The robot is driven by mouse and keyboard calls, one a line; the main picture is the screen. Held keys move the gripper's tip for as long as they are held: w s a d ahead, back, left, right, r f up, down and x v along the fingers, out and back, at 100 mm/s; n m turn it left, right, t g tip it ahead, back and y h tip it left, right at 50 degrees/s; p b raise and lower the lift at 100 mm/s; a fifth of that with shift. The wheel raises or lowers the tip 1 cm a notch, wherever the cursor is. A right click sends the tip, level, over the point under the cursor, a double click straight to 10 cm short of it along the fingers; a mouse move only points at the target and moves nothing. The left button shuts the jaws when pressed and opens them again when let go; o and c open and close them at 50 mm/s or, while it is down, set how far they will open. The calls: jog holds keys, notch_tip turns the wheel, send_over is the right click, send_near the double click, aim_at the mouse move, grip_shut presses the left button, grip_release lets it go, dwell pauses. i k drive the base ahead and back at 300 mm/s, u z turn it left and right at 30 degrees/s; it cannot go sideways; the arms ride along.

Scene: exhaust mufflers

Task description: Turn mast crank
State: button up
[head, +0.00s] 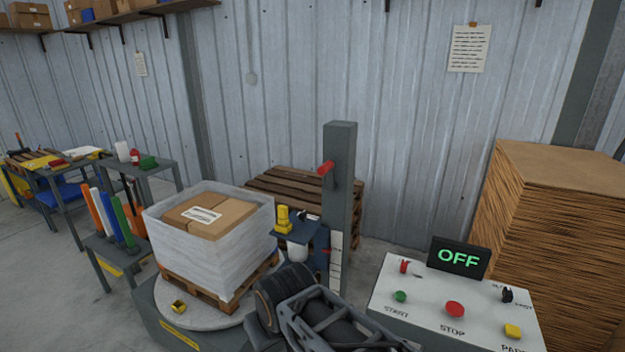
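The grey mast (341,200) stands upright right of the wrapped load. A red crank handle (326,168) sticks out to the left near its upper part. A dark blue carriage (300,234) with a yellow knob piece (283,219) and a white roll sits lower on the mast's left side. My gripper (266,312) is low in the middle of the head view, in front of the turntable and well below the crank, not touching it. It is seen from behind, and its fingertips are hidden or unclear.
A wrapped box on a pallet (208,238) stands on the round turntable (190,314). A control panel (455,305) with START and STOP buttons and an OFF display (458,257) is at right. Stacked cardboard (550,230) stands behind it.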

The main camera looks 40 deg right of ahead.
aim_at(327, 167)
jog(key=z, duration=0.5)
jog(key=i, duration=0.35)
jog(key=z, duration=0.25)
